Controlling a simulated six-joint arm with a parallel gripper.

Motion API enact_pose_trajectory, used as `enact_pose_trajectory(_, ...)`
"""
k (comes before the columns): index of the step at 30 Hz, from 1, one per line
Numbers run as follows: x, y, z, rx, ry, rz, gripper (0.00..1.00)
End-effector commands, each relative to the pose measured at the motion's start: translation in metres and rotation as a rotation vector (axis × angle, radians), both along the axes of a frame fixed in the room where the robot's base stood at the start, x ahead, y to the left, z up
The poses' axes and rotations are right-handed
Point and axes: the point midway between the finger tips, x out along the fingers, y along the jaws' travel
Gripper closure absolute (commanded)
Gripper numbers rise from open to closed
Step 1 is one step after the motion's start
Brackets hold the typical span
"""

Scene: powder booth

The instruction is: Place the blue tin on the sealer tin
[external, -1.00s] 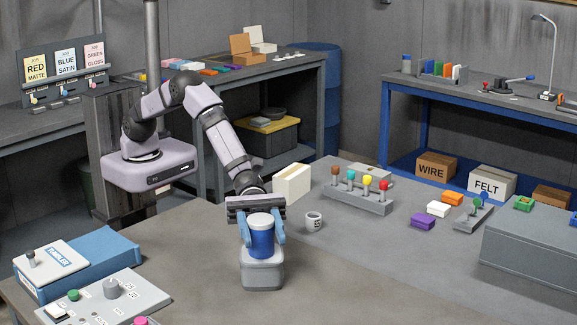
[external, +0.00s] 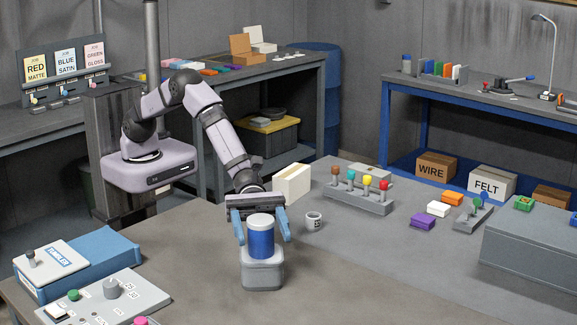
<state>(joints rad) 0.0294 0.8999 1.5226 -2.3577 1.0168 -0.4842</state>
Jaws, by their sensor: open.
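The blue tin (external: 261,242), with a pale lid, stands upright on top of a grey block-like tin (external: 263,272), which I take to be the sealer tin; its label does not show. My gripper (external: 262,238) is open around the blue tin, with one blue finger on each side. The fingers appear to stand apart from the tin's sides. The lower part of the blue tin meets the grey tin's top.
A rack of coloured knobs (external: 357,201) is further right. The blue tumbler box (external: 95,255) and a button panel (external: 105,300) lie at left. The front middle is clear.

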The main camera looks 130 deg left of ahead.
Motion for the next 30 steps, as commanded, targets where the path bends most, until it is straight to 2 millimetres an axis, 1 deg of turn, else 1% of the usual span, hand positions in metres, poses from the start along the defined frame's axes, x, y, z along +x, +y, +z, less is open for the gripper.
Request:
enact_pose_trajectory(5, -0.017, 0.014, -0.002, 0.001, 0.000, 0.002, 0.38)
enact_pose_trajectory(18, -0.072, 0.059, -0.002, 0.001, 0.000, 0.003, 0.38)
enact_pose_trajectory(24, -0.086, 0.069, -0.002, 0.001, 0.000, 0.001, 0.38)
enact_pose_trajectory(30, -0.089, 0.071, -0.001, 0.001, 0.000, 0.000, 0.38)
